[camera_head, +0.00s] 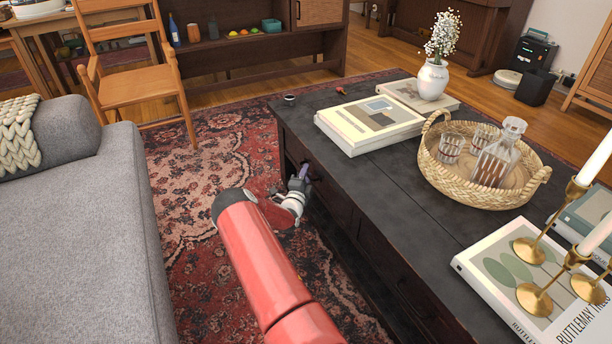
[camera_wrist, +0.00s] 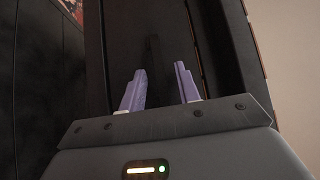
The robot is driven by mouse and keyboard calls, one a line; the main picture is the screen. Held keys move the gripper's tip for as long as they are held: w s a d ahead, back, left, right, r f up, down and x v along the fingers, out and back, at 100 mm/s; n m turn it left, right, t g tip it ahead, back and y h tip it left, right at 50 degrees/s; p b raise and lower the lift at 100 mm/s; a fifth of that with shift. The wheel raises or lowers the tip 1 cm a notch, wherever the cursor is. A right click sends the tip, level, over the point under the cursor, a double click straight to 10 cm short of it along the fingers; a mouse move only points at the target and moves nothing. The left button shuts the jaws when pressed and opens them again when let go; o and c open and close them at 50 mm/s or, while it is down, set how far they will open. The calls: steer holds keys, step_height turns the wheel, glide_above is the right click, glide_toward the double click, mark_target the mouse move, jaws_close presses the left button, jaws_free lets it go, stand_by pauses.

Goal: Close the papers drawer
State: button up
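The dark coffee table (camera_head: 397,198) has drawers in its long side facing the sofa. My gripper (camera_head: 302,175) is low beside that side, near its far end, at a drawer front (camera_head: 331,190). My arm partly hides this area, and I cannot tell how far any drawer stands out or see papers in one. In the wrist view, my gripper (camera_wrist: 161,84) has its two purple fingers apart, facing a dark panel (camera_wrist: 113,45). A dark upright bar (camera_wrist: 153,65), perhaps a handle, shows between them. I cannot tell whether they touch it.
A grey sofa (camera_head: 75,230) is on the left, with a patterned red rug (camera_head: 190,185) between it and the table. On the tabletop are books (camera_head: 368,123), a white vase (camera_head: 432,79), a wicker tray (camera_head: 478,190) with glassware, and brass candle holders (camera_head: 530,250). A wooden chair (camera_head: 130,95) stands behind.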

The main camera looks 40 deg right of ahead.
steer(key=v, duration=0.7)
steer(key=shift+s+a, duration=0.2)
steer(key=shift+a, duration=0.15)
